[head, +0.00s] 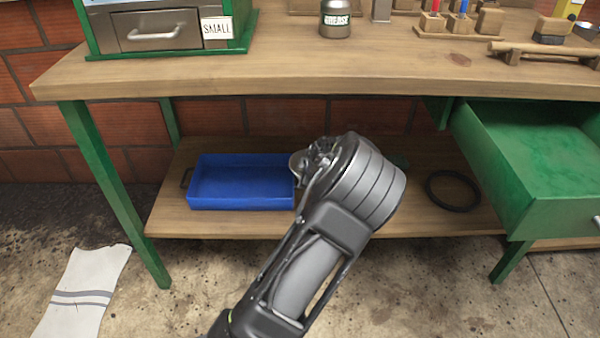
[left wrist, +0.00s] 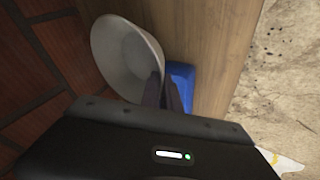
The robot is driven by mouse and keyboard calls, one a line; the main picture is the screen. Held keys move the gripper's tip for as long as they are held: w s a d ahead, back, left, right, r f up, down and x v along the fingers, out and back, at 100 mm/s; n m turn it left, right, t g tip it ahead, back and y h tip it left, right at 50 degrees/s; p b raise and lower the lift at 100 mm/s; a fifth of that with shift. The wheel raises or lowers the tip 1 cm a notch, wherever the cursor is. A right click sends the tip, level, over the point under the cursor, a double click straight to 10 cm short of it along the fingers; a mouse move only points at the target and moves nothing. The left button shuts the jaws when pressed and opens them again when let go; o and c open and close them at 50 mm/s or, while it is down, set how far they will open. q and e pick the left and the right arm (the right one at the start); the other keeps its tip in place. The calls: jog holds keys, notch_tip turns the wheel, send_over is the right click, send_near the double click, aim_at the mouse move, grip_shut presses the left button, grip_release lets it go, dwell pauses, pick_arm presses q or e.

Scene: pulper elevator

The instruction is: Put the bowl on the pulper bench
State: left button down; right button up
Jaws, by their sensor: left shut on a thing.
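A pale grey bowl (left wrist: 128,58) shows in the left wrist view, over or on the lower wooden shelf (left wrist: 215,45) near the brick wall. My left gripper (left wrist: 166,92) is shut on the bowl's rim. In the head view my left arm reaches under the bench top, and its gripper (head: 318,158) is over the lower shelf, beside the blue tray; the wrist hides most of the fingers and bowl. A workbench (head: 270,76) with a wooden top and green legs stands ahead; no label shows whether it is the pulper bench. My right gripper is out of view.
A blue tray (head: 194,202) and a black ring (head: 453,191) lie on the shelf. A green drawer (head: 540,150) juts out at right. A grease tin (head: 335,18) and a green cabinet (head: 160,32) stand on top; space between them is clear. A cloth (head: 82,292) lies on the floor.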

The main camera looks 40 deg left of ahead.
pick_arm(q)
jog(key=s+d+r+m+h, duration=0.3)
jog(key=d+r+m+h, duration=0.3)
jog(key=d+m, duration=0.5)
jog(key=s+d+r+m+h, duration=0.3)
jog(key=d+r+m+h, duration=0.2)
jog(key=d+r+m, duration=0.5)
jog(key=d+m, duration=0.2)
jog(key=d, duration=0.3)
jog(key=shift+s+r+h, duration=0.3)
jog(key=shift+r+h, duration=0.05)
jog(key=shift+h, duration=0.05)
